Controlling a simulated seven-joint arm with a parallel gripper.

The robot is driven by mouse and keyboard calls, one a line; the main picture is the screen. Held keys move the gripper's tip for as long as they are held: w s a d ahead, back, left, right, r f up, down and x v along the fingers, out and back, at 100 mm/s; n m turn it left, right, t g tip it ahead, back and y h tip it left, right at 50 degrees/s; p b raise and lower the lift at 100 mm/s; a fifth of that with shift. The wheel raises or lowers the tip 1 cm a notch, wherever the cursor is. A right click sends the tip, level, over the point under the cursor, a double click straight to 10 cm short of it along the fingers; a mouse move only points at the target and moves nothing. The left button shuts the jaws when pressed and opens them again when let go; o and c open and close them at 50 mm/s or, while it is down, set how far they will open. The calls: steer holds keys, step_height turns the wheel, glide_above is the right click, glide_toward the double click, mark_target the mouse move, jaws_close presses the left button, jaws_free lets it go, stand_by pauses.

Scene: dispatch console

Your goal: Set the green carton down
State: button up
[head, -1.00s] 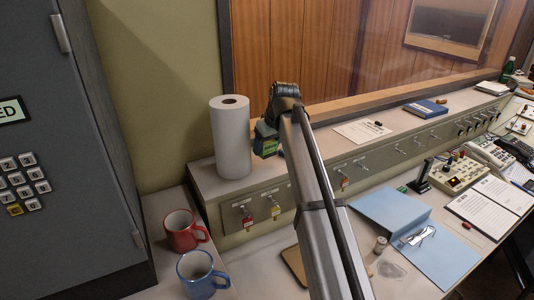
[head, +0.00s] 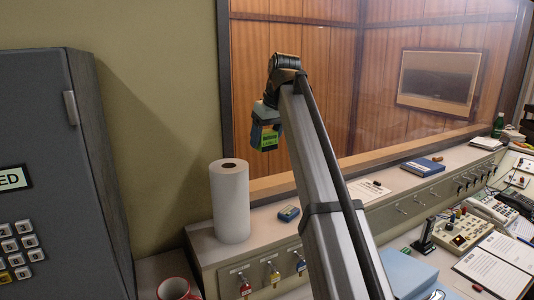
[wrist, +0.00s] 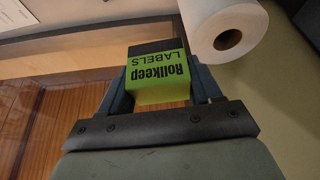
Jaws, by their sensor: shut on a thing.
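The green carton (wrist: 162,75) carries the black words "Rollkeep LABELS" and has a dark end. It sits between the two fingers of my gripper (wrist: 160,88) in the wrist view, and the gripper is shut on it. In the head view the carton (head: 266,139) hangs under my gripper (head: 266,116), in the air above the ledge (head: 262,232) and to the right of the paper roll. It touches nothing but my gripper there. Part of the carton is hidden by the fingers.
A white paper roll (head: 230,200) stands on the ledge; it also shows in the wrist view (wrist: 228,38). A glass window (head: 330,90) rises behind.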

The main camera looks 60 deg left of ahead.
steer(key=shift+r, duration=0.6)
steer(key=shift+w+d, duration=0.15)
steer(key=shift+w, duration=0.35)
steer(key=w+d+f+m, duration=0.1)
steer(key=w+d+f, duration=0.3)
steer(key=w, duration=0.4)
steer(key=w+d+f+m+t, duration=0.1)
steer(key=w+d+f, duration=0.35)
steer(key=w, duration=0.35)
steer(key=w+d+f+m, duration=0.1)
steer(key=w+d+f, duration=0.2)
steer(key=w+f, duration=0.3)
steer(key=w+d+f+m+t, duration=0.1)
steer(key=w+d+f, duration=0.45)
steer(key=d, duration=0.25)
steer(key=w+d+f+m, duration=0.1)
steer(key=w+d+f, duration=0.3)
steer(key=d+f, duration=0.3)
steer(key=s+d+f+n, duration=0.2)
steer(key=s+d+f, duration=0.1)
steer(key=d+f, duration=0.5)
steer(key=s+d+f+n+g, duration=0.1)
steer(key=s+d+f, duration=0.3)
steer(key=d+f, duration=0.4)
steer(key=shift+s+d+n, duration=0.2)
steer(key=shift+d+n, duration=0.2)
steer(key=shift+d, duration=0.45)
